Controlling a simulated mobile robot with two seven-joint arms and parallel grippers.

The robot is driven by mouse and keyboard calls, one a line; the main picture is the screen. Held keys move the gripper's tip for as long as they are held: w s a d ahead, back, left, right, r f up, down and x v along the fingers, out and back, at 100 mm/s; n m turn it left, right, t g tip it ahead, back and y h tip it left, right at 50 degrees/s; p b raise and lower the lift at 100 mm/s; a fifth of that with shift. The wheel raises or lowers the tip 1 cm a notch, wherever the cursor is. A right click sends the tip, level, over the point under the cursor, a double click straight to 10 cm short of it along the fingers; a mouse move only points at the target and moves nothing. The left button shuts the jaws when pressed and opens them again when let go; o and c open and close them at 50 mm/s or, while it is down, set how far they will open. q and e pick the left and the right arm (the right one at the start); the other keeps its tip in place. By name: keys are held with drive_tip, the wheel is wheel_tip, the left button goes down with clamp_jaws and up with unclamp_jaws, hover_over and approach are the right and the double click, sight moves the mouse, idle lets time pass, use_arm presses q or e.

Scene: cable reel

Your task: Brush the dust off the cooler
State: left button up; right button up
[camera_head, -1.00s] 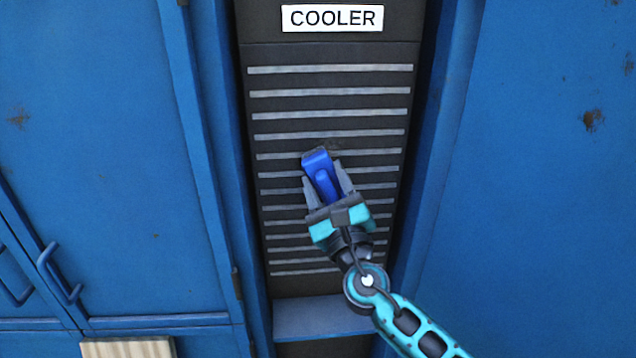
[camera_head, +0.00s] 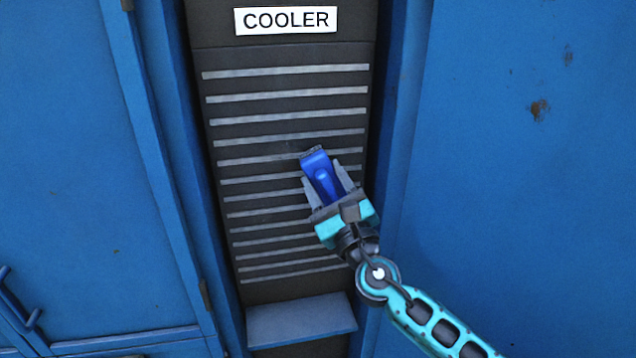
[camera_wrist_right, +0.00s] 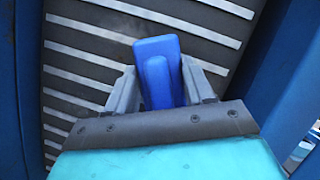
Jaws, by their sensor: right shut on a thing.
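The cooler (camera_head: 225,125) is a tall dark panel with pale horizontal slats under a white COOLER label (camera_head: 286,20). Its slats also fill the upper part of the right wrist view (camera_wrist_right: 90,55). My right gripper (camera_head: 327,190) is shut on a blue brush (camera_head: 320,170), with one grey finger on each side of the handle. The brush head lies over the slats right of the cooler's middle; whether it touches them I cannot tell. A faint greyish smudge shows on the panel left of the brush. The brush also shows in the right wrist view (camera_wrist_right: 158,75). My left gripper is not in view.
Blue cabinet walls flank the cooler on the left (camera_head: 60,150) and the right (camera_head: 510,200). A blue-grey ledge (camera_head: 300,320) juts out below the slats. A blue handle (camera_head: 18,305) sticks out at the lower left.

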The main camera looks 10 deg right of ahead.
drive_tip(key=shift+a+r, duration=0.15)
drive_tip(key=shift+r, duration=1)
drive_tip(key=a, duration=1.3)
drive_tip(key=shift+a, duration=0.15)
idle(1.1)
drive_tip(key=shift+s, duration=2.95)
drive_tip(key=shift+s, duration=1.55)
